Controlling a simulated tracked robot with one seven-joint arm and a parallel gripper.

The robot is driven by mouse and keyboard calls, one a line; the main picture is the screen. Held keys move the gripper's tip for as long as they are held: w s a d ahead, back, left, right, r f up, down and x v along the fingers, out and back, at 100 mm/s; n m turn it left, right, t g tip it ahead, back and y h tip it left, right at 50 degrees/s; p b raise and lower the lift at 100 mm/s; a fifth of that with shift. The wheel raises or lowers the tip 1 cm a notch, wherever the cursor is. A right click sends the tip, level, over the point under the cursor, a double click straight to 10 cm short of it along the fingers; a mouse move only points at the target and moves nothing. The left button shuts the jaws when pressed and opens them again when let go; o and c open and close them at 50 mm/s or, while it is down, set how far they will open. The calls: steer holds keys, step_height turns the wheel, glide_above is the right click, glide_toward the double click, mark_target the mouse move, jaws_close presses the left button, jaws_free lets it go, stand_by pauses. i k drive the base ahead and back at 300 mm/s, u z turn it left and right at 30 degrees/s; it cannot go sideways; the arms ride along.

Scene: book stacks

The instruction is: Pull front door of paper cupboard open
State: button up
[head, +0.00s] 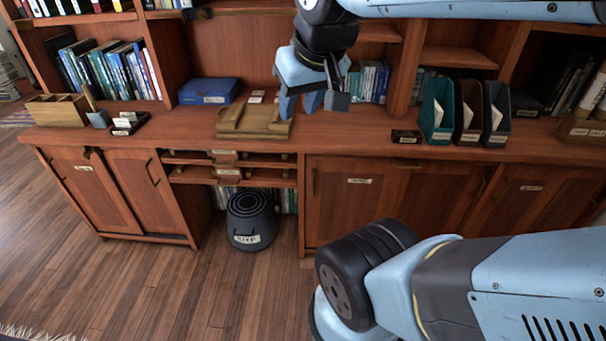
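Low wooden cupboards run under the counter, and their front doors look shut. The middle cupboard door (350,210) carries a small pale label (360,181) and a dark handle at its left edge. The left cupboard door (90,195) and the right cupboard door (535,205) also carry pale labels. The label text is too small to read, so I cannot tell which is the paper cupboard. My gripper (312,103) points down in front of the shelves, above the counter in the picture, apart from the doors. Its finger opening is unclear; I see nothing held.
The counter (345,130) bears a wooden tray (255,120), a blue box (208,92) and teal, brown and dark file holders (437,112). A dark bin (250,218) stands on the floor left of the middle door. The wooden floor (150,280) at front left is clear.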

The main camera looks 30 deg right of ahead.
mark_target(343, 196)
steer(key=z, duration=0.1)
steer(key=k, duration=1)
steer(key=z, duration=0.35)
steer(key=i, duration=1)
steer(key=z, duration=0.05)
